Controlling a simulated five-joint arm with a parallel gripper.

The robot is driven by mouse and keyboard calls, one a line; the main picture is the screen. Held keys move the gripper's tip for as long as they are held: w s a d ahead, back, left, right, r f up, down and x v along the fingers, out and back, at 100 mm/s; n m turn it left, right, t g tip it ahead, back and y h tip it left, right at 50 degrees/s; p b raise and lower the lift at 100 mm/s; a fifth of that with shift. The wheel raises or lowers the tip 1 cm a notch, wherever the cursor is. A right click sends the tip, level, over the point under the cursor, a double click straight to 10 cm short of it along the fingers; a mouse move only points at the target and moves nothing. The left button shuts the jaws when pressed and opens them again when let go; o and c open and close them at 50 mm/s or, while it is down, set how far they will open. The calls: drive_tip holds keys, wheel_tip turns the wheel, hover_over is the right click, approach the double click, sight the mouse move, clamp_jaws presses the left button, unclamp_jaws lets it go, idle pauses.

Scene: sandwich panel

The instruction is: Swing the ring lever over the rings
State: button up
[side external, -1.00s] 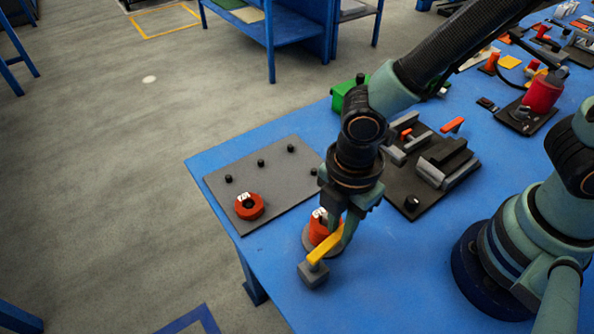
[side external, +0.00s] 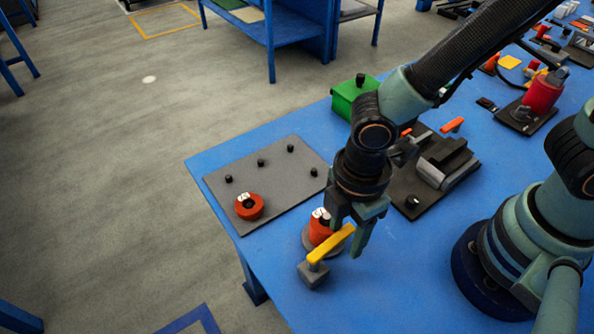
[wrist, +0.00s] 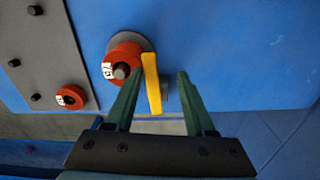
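The yellow lever (side external: 329,246) sits on a small grey block (side external: 313,274) near the table's front edge. Red rings (side external: 320,229) are stacked on a post on a round grey base behind it. In the wrist view the lever (wrist: 152,84) runs beside the rings (wrist: 123,60), to their right, and the post top shows uncovered. My gripper (side external: 350,235) is open above the lever's free end. In the wrist view the lever lies between the spread fingers (wrist: 160,78), nearer the left one; I cannot tell whether it touches.
A grey board (side external: 275,185) with several black pegs lies to the left; one peg carries a red ring (side external: 249,206). A dark fixture plate (side external: 410,205) with grey blocks and a green box (side external: 346,97) stand behind my gripper.

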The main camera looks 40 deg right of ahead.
drive_tip(key=m, duration=0.1)
drive_tip(key=s+m, duration=0.2)
drive_tip(key=shift+a+m, duration=0.25)
drive_tip(key=shift+m, duration=0.15)
drive_tip(key=shift+s+a+m, duration=0.15)
drive_tip(key=shift+s+m, duration=0.1)
drive_tip(key=shift+m, duration=0.35)
drive_tip(key=shift+s+a+m, duration=0.15)
drive_tip(key=shift+s+m, duration=0.05)
drive_tip(key=shift+m, duration=0.4)
drive_tip(key=m, duration=0.1)
drive_tip(key=s+a+m, duration=0.1)
drive_tip(key=shift+m, duration=0.3)
drive_tip(key=m, duration=0.1)
drive_tip(key=a+m, duration=0.1)
drive_tip(key=m, duration=0.1)
drive_tip(key=shift+s+a+m, duration=0.2)
drive_tip(key=shift+s+m, duration=0.1)
drive_tip(key=shift+s, duration=0.1)
wheel_tip(320, 180, up, 12)
drive_tip(key=w+d+r+m+t, duration=0.2)
drive_tip(key=w+d, duration=0.5)
drive_tip(key=d, duration=0.5)
drive_tip(key=w+d+r+m+t, duration=0.2)
drive_tip(key=w+d, duration=0.4)
drive_tip(key=d, duration=0.7)
drive_tip(key=shift+w+r+t, duration=0.4)
drive_tip(key=shift+r+t, duration=0.4)
drive_tip(key=shift+r, duration=0.3)
